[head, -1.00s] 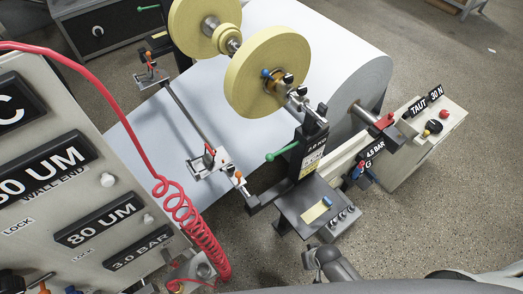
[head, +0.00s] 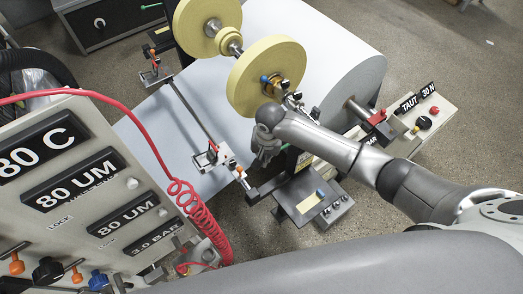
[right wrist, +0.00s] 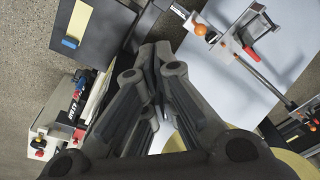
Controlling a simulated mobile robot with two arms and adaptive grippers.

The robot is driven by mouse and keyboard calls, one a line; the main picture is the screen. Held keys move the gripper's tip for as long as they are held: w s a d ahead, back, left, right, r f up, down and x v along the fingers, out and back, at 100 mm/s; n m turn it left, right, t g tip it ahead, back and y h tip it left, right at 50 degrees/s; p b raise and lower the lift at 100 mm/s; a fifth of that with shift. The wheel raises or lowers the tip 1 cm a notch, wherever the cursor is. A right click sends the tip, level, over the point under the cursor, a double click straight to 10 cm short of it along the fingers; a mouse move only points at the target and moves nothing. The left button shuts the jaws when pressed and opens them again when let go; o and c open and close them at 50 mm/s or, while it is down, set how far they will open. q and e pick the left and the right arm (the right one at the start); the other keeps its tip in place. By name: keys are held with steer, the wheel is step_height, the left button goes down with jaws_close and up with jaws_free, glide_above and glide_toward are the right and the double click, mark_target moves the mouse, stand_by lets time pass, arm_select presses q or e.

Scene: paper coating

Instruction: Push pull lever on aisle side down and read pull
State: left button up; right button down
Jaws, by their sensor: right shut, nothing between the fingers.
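My right gripper (head: 263,155) is shut and empty, hanging over the aisle-side end of the paper machine. It points down in front of the dark upright stand. In the right wrist view my closed fingers (right wrist: 152,50) lie between the orange knob (right wrist: 199,29) and the dark platform (right wrist: 90,25).
Yellow rolls (head: 265,78) sit on a shaft behind my gripper, close to it. The white paper roll (head: 345,60) lies beyond. A red coiled hose (head: 200,215) hangs at left beside the readout panel (head: 75,185). A control box (head: 430,125) reads TAUT 30 N.

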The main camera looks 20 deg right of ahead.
arm_select(q)
steer(key=shift+s+r, duration=0.3)
steer(key=shift+r, duration=0.3)
arm_select(e)
steer(key=shift+m+h, duration=0.5)
steer(key=shift+m, duration=0.2)
steer(key=r, duration=0.1)
steer(key=w+d+r, duration=0.1)
steer(key=w+r, duration=0.1)
steer(key=r, duration=0.1)
steer(key=shift+d+r, duration=0.1)
steer(key=shift+d, duration=0.25)
steer(key=f, duration=0.2)
steer(key=f+b, duration=0.1)
steer(key=f, duration=0.1)
steer(key=f+b, duration=0.1)
steer(key=f, duration=0.1)
steer(key=shift+w+d, duration=0.15)
steer(key=shift+w, duration=0.1)
steer(key=shift+f+b, duration=0.5)
steer(key=shift+b, duration=0.3)
arm_select(q)
step_height(320, 180, down, 4)
steer(key=shift+f, duration=0.1)
arm_select(e)
steer(key=shift+f, duration=0.1)
